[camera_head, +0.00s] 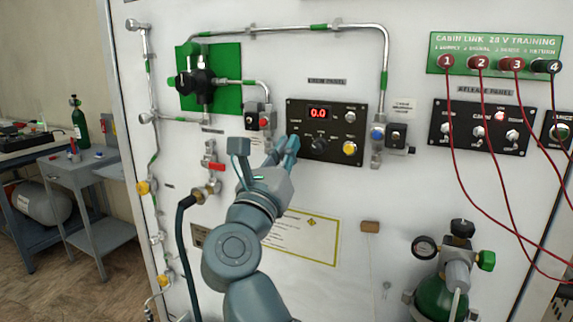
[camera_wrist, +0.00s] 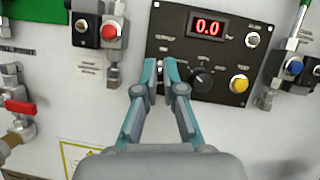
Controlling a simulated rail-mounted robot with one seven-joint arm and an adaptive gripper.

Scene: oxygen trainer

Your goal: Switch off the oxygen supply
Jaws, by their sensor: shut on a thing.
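A black control panel (camera_head: 346,106) on the white wall has a red display (camera_head: 319,113) reading 0.0, a dark knob (camera_head: 320,146) and a yellow button (camera_head: 349,148). My gripper (camera_head: 288,142) is at the panel's lower left corner, left of the knob. In the wrist view, my gripper (camera_wrist: 160,66) has its two teal fingertips close around a small toggle switch (camera_wrist: 160,62), mostly hidden between them. The switch's position cannot be told. The panel (camera_wrist: 215,25), knob (camera_wrist: 202,80) and yellow button (camera_wrist: 239,84) also show there.
A red-button box (camera_head: 264,122) is left of the panel, a blue-button fitting (camera_head: 377,135) right of it. A red-handled valve (camera_head: 213,166) with a hose is lower left. A green cylinder (camera_head: 440,297) stands lower right. Red cables hang at the right.

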